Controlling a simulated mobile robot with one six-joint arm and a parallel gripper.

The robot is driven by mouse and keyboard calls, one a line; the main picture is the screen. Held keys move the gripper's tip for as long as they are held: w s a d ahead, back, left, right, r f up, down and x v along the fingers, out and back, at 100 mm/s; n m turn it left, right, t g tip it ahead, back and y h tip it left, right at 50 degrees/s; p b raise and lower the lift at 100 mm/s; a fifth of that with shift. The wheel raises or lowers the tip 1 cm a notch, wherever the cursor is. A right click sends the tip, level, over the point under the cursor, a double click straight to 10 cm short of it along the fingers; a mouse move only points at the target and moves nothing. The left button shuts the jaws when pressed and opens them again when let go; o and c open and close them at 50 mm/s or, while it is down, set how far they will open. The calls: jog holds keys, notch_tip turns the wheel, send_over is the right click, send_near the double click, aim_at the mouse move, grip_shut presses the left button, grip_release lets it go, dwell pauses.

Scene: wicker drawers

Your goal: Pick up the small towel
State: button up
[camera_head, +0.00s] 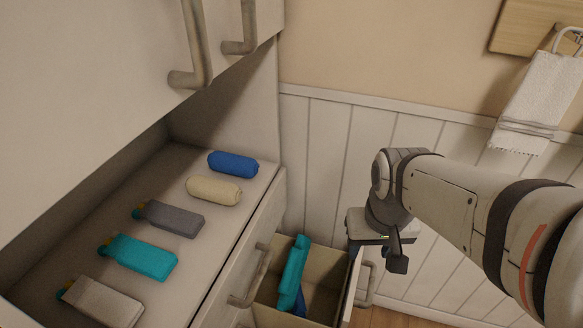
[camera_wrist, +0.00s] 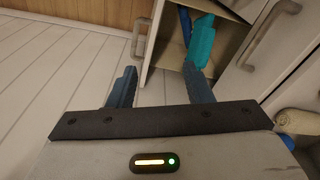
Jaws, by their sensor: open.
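A rolled blue towel (camera_head: 233,164) and a rolled cream towel (camera_head: 214,189) lie side by side on the cabinet top. A white towel with grey stripes (camera_head: 536,100) hangs at the upper right. I cannot tell which one is the small towel. The cream roll also shows at the right edge of the wrist view (camera_wrist: 298,122). My gripper (camera_wrist: 160,86) is open, with nothing between its fingers. In the head view it hangs to the right of the open drawer, apart from all the towels; its fingers are partly hidden there.
The open drawer (camera_head: 338,310) below the counter holds a teal item (camera_head: 293,272) and a blue item (camera_head: 300,303). Grey, teal (camera_head: 140,257) and beige bottle-like items lie on the cabinet top (camera_head: 185,283). Upper cabinet handles overhang it. A panelled wall stands behind.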

jog(key=w+a+f+b, duration=0.2)
jog(key=w+f, duration=0.2)
jog(key=w+a+f+m+b, duration=0.1)
jog(key=w+a+f+b, duration=0.1)
jog(key=w+f, duration=0.2)
jog(key=w+a+f+m+b, duration=0.1)
jog(key=w+a+f+b, duration=0.1)
jog(key=w+f, duration=0.1)
jog(key=shift+w+f+h, duration=0.3)
jog(key=shift+w+f, duration=0.1)
jog(key=shift+f, duration=0.35)
jog(key=m+b, duration=0.2)
jog(key=b, duration=0.1)
send_over(294, 253)
jog(key=s, duration=0.2)
notch_tip(294, 253, down, 10)
jog(key=f, duration=0.1)
jog(key=w+f+b, duration=0.1)
jog(key=f, duration=0.1)
jog(key=shift+w+d+f+b, duration=0.1)
jog(key=shift+f+b, duration=0.05)
jog(key=shift+b, duration=0.15)
jog(key=f, duration=0.1)
jog(key=f+b, duration=0.1)
jog(key=f, duration=0.1)
jog(key=w+f+b, duration=0.1)
jog(key=f, duration=0.1)
jog(key=shift+f, duration=0.1)
jog(key=shift+a, duration=0.2)
grip_shut()
